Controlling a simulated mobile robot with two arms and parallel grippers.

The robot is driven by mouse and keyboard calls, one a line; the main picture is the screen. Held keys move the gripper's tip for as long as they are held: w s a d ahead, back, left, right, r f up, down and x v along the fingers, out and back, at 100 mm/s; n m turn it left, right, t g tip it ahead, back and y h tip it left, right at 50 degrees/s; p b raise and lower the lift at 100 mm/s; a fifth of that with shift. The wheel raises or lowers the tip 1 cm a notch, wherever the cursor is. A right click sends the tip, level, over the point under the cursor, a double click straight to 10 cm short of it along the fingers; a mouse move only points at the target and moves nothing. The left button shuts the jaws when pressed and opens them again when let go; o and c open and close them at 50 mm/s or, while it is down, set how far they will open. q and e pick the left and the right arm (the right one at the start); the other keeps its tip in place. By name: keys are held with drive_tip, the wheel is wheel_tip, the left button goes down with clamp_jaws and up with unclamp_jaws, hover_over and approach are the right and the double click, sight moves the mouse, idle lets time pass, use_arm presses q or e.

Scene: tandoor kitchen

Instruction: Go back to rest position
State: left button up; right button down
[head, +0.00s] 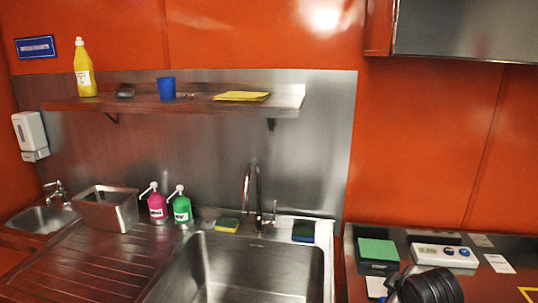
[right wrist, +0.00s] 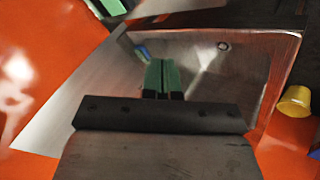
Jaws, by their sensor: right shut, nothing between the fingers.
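My right gripper (right wrist: 160,68) shows in the right wrist view as two green fingers with black bases, side by side and closed together with nothing held. Behind the fingers in that view is a metal basin with a round drain (right wrist: 223,46). In the head view, a dark rounded part that looks like my right arm shows at the bottom right, over the counter; its fingers cannot be made out there. My left gripper is in neither view.
A sink (head: 250,268) with a tap (head: 252,190) is at centre. Pink (head: 157,205) and green (head: 182,208) bottles and a metal container (head: 105,212) stand left. A shelf (head: 180,103) hangs above. A green-topped block (head: 378,250) and white device (head: 444,255) occupy the right counter.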

drive_tip(key=s+a+f+m+g, duration=0.2)
drive_tip(key=s+f, duration=0.3)
drive_tip(key=s, duration=0.5)
drive_tip(key=s+a+f+m+g+y, duration=0.1)
drive_tip(key=s+a+f+m, duration=0.25)
drive_tip(key=s, duration=0.65)
drive_tip(key=s+a+f+m+g, duration=0.2)
drive_tip(key=s+f, duration=0.3)
drive_tip(key=s, duration=0.5)
wheel_tip(320, 180, down, 28)
drive_tip(key=g+b, duration=0.1)
drive_tip(key=b, duration=0.2)
drive_tip(key=s+d+f+g+b, duration=0.1)
drive_tip(key=s+d+f, duration=0.2)
drive_tip(key=s+f, duration=1.3)
wheel_tip(320, 180, down, 3)
drive_tip(key=shift+s, duration=0.3)
